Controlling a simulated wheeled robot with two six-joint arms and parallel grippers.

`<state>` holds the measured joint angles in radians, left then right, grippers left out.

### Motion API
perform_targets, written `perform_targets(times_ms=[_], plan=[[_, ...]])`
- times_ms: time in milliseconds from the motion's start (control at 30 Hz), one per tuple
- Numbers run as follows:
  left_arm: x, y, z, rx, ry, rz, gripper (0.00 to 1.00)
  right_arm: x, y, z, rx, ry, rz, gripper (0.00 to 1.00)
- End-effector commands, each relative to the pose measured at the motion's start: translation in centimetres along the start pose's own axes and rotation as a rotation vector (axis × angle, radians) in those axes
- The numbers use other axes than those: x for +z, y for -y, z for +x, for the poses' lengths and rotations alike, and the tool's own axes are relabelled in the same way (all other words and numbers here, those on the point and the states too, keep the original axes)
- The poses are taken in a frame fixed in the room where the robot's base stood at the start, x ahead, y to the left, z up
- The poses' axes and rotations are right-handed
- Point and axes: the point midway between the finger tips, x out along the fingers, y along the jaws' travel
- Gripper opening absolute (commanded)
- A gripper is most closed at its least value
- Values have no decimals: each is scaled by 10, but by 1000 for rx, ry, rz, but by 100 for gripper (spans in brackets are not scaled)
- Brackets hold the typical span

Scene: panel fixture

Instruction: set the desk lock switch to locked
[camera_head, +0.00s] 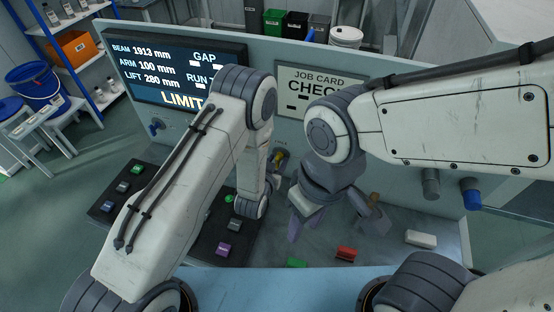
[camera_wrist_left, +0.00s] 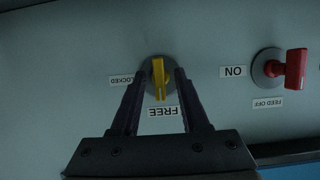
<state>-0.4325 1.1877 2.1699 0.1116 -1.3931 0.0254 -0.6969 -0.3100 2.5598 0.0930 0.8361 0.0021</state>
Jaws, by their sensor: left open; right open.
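The desk lock switch has a yellow handle (camera_wrist_left: 159,78) on a round grey base on the panel, seen in the left wrist view. The handle points at the FREE label (camera_wrist_left: 163,112); the LOCKED label (camera_wrist_left: 122,80) is to its left. My left gripper (camera_wrist_left: 161,73) is open, with one finger on each side of the handle; I cannot tell whether they touch it. In the head view the yellow switch (camera_head: 280,155) is small and partly hidden by my left arm. My right gripper (camera_head: 333,222) is open and empty above the desk.
A red switch (camera_wrist_left: 292,69) sits right of the yellow one in the left wrist view. The desk holds a dark button panel (camera_head: 128,171), a red block (camera_head: 346,253), a white block (camera_head: 421,239) and a green block (camera_head: 297,263). A screen (camera_head: 150,66) and job card (camera_head: 293,82) stand behind.

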Motion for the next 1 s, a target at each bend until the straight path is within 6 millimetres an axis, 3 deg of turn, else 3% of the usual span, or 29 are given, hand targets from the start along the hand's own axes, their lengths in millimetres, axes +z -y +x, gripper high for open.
perform_targets(times_ms=[267, 300, 400, 433, 767, 1000], plan=[[1, 0, 2, 0, 1, 0, 45, 0, 0, 0, 0, 0, 0, 45], [1, 0, 2, 0, 1, 0, 41, 0, 0, 0, 0, 0, 0, 45], [0, 0, 2, 0, 1, 0, 3, 0, 0, 0, 0, 0, 0, 45], [0, 0, 2, 0, 1, 0, 0, 0, 0, 0, 0, 0, 0, 45], [1, -1, 2, -7, -1, 19, 0, 0, 0, 2, 0, 0, 0, 45], [2, -2, 3, -48, -2, 122, 0, 1, -1, 13, 0, 0, -1, 45]])
